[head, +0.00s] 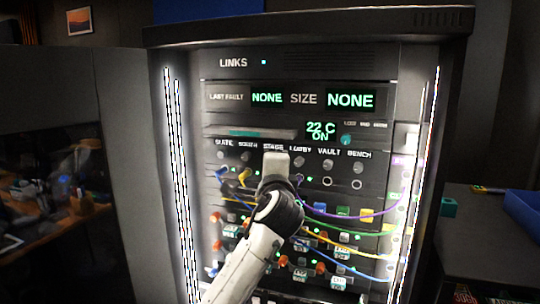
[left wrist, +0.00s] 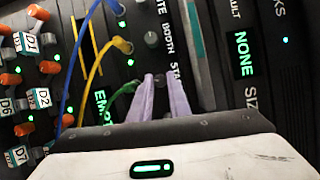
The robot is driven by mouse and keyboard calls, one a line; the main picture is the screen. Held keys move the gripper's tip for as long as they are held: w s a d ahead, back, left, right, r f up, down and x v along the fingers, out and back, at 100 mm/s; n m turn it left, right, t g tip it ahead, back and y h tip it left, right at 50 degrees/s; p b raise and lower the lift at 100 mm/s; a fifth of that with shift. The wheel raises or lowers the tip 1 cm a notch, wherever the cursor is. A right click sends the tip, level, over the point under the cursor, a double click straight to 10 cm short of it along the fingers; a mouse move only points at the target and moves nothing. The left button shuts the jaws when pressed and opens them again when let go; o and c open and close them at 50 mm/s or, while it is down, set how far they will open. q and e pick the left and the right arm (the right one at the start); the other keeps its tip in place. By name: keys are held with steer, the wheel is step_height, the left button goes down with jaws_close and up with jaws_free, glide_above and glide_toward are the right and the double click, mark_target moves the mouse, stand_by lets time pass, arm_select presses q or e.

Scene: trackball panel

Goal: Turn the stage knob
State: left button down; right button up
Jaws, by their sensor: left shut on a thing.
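The stage knob (left wrist: 160,81) is a small dark knob under the "STAGE" label in the row of knobs on the black panel. My left gripper (left wrist: 161,78) is shut on it, with one pale purple finger on each side in the left wrist view. In the head view my left gripper (head: 275,163) covers the knob, so its pointer angle cannot be told. My right gripper is in neither view.
Neighbouring knobs sit close by: the booth knob (left wrist: 151,39) and the lobby knob (head: 301,162). Below them hang blue, yellow, green and purple cables (head: 372,214), plugs and orange switches. A dark desk with a blue bin (head: 524,211) stands at right.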

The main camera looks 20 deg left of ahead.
arm_select(q)
steer(key=shift+r+n+g+p, duration=0.1)
steer(key=shift+n+g+p, duration=0.6)
steer(key=shift+n+p, duration=0.8)
steer(key=shift+n, duration=0.4)
steer(key=c, duration=1.7)
jaws_free()
steer(key=shift+o, duration=0.2)
steer(key=b+v, duration=0.2)
steer(key=v, duration=0.8)
steer(key=shift+s, duration=0.2)
